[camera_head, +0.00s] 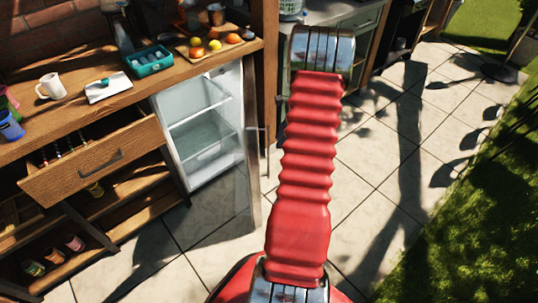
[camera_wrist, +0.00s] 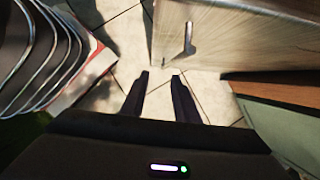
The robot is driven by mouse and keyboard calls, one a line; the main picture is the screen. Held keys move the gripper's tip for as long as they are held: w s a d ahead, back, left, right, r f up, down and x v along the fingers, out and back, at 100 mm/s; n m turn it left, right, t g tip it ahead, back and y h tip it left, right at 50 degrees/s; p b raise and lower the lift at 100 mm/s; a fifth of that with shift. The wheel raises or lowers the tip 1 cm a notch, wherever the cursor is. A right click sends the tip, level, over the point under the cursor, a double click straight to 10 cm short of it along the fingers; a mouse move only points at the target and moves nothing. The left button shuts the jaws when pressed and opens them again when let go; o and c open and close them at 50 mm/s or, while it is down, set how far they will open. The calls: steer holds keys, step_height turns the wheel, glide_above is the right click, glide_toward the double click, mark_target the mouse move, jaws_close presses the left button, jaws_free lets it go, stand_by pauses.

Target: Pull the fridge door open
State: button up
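The fridge (camera_head: 205,125) stands under the wooden counter with its white shelved inside showing. Its door (camera_head: 252,150) stands swung out from the body, seen nearly edge-on, with a thin upright handle (camera_head: 266,155) on its right face. In the wrist view the door (camera_wrist: 245,40) is a pale grey panel at the upper right, and its metal handle (camera_wrist: 189,40) sticks out near the left end. My gripper (camera_wrist: 160,74) is open and empty, its fingertips short of the handle and apart from it. In the head view my red-sleeved arm hides the gripper.
An open wooden drawer (camera_head: 95,160) juts out left of the fridge. The counter (camera_head: 120,75) holds a white mug (camera_head: 50,87), a teal basket (camera_head: 149,61) and a board with fruit. The paved floor (camera_head: 365,165) right of my arm is clear, with grass beyond.

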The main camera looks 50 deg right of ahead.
mark_target(268, 155)
steer(key=shift+w+d+f+m+t, duration=0.1)
steer(key=shift+w+d+m+t, duration=0.1)
steer(key=shift+d+m, duration=0.25)
steer(key=shift+w+d+f+m+t, duration=0.1)
steer(key=shift+w+d+m, duration=0.05)
steer(key=shift+d+m, duration=0.3)
steer(key=x, duration=1.3)
steer(key=shift+f, duration=0.4)
steer(key=shift+w, duration=0.1)
steer(key=shift+a, duration=0.1)
jaws_close()
